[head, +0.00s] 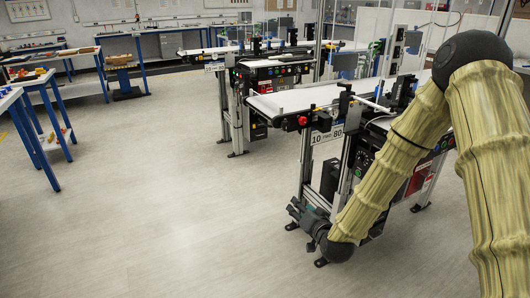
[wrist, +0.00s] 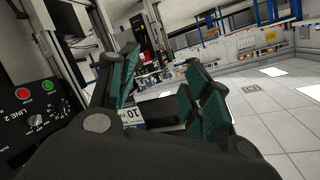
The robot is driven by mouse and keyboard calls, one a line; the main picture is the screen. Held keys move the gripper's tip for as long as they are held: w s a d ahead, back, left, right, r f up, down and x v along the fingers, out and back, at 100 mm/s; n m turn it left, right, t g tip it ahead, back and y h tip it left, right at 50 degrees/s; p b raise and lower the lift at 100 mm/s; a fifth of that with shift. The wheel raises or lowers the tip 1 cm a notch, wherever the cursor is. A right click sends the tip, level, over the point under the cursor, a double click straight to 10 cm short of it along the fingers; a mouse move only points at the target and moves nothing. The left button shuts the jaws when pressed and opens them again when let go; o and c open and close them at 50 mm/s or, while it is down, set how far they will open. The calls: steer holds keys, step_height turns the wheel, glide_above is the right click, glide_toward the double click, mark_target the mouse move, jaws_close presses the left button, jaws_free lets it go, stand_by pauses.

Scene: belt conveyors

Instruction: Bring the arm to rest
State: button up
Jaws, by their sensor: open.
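My arm reaches down along the right side of the head view, bent at a dark elbow joint. My gripper (head: 303,212) hangs low beside the front leg of the nearest belt conveyor (head: 300,102), under its belt end. In the head view it is small and dark against the frame, and I cannot tell whether it touches the leg. In the wrist view my gripper (wrist: 160,92) has its two green-padded fingers apart, with nothing held between them. A white number plate (wrist: 130,117) shows behind the fingers.
A control panel (wrist: 38,110) marked LINE 2, with red and green buttons, is close at the left of the wrist view. A second conveyor (head: 265,65) stands farther back. Blue-legged tables (head: 40,85) line the left. The floor (head: 150,210) at left and centre is clear.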

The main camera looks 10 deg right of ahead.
steer(key=s+a+f+n+g+p, duration=0.1)
steer(key=s+f+g+p, duration=0.25)
steer(key=s+f, duration=0.5)
steer(key=s+a+f+n+g+p, duration=0.15)
steer(key=s+f+g, duration=0.35)
steer(key=s, duration=0.6)
steer(key=s+d+f+n+g+h+p, duration=0.1)
steer(key=s+f+g+p, duration=0.1)
steer(key=s, duration=1)
steer(key=s+d+f+n+g+h+p, duration=0.1)
steer(key=s+f+g+p, duration=0.2)
steer(key=s, duration=1)
steer(key=shift+s+d+n+g, duration=0.3)
steer(key=shift+d+n+g, duration=0.05)
steer(key=shift+g, duration=0.1)
